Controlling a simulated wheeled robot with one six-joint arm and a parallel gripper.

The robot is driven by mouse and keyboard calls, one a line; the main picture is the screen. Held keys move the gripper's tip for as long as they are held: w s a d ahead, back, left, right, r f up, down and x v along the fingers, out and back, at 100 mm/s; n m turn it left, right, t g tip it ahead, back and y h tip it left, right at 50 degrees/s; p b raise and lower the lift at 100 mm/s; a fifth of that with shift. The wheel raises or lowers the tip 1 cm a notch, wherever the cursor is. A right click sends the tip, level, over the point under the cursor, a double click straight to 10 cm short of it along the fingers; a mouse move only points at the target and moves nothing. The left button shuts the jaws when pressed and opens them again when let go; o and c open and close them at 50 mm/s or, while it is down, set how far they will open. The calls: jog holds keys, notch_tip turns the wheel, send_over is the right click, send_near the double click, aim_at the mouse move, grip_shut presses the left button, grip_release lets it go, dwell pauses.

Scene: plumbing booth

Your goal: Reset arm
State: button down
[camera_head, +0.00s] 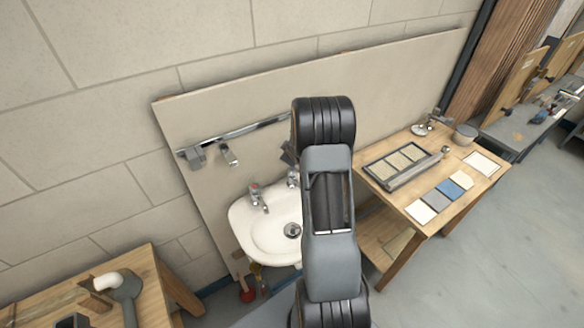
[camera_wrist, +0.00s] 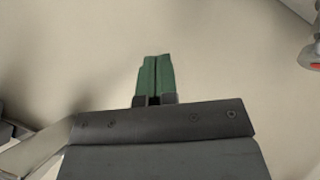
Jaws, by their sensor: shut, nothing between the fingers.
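My gripper (camera_wrist: 155,77) shows in the wrist view with its two green fingers pressed together and nothing between them. A plain beige surface fills the view behind it. In the head view my grey and black arm stands upright in the middle, in front of the sink and the backboard. My gripper is hidden there, apart from a possible dark part just left of the arm.
A white sink (camera_head: 258,232) with taps is on the backboard (camera_head: 395,72), partly behind my arm. A metal rail (camera_head: 245,131) is above it. A wooden table (camera_head: 456,210) with sample tiles stands right; a workbench (camera_head: 150,272) stands lower left. Grey floor is clear at lower right.

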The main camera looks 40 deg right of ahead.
dwell(0.8)
jog(key=s+f+m+g, duration=0.1)
jog(key=s, duration=0.1)
jog(key=s+f+m+g, duration=0.1)
jog(key=s+f, duration=0.1)
jog(key=shift+s+a+f+g, duration=0.1)
jog(key=shift+g, duration=0.3)
jog(key=s+a+r+m+y, duration=0.1)
jog(key=s+a+r, duration=0.9)
jog(key=a, duration=0.3)
jog(key=s+a+r+m+g+y, duration=0.1)
jog(key=s+a+r+y, duration=0.1)
jog(key=s+a+r, duration=0.9)
jog(key=shift+s+a+r+m+b, duration=0.35)
jog(key=shift+a+r, duration=0.3)
jog(key=shift+a, duration=0.55)
